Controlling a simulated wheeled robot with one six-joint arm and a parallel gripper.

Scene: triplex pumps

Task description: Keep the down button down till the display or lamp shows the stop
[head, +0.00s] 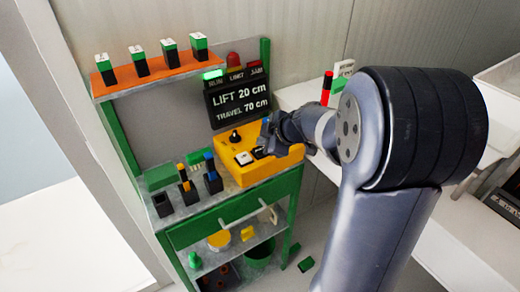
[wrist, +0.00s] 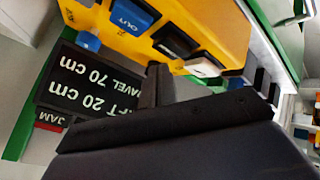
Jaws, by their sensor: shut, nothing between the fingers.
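The yellow control box (head: 283,163) stands on the bench with a white button (head: 243,158) and a black button (head: 258,152) on top. The wrist view shows the black button (wrist: 175,40), the white button (wrist: 205,66) and a blue button marked OUT (wrist: 133,16). No down label is readable. My gripper (head: 267,142) is shut and empty, its tips (wrist: 158,70) close to the black button. I cannot tell whether they touch it or whether it is pressed. The display (head: 240,101) reads LIFT 20 cm, TRAVEL 70 cm. The RUN lamp (head: 212,74) is lit green; LIMIT and JAM look unlit.
A black knob (head: 235,136) stands on the box's left side. A red beacon (head: 233,60) is above the display. Holders with coloured pieces (head: 187,188) stand left of the box. A shelf with green-and-white blocks (head: 169,50) is above.

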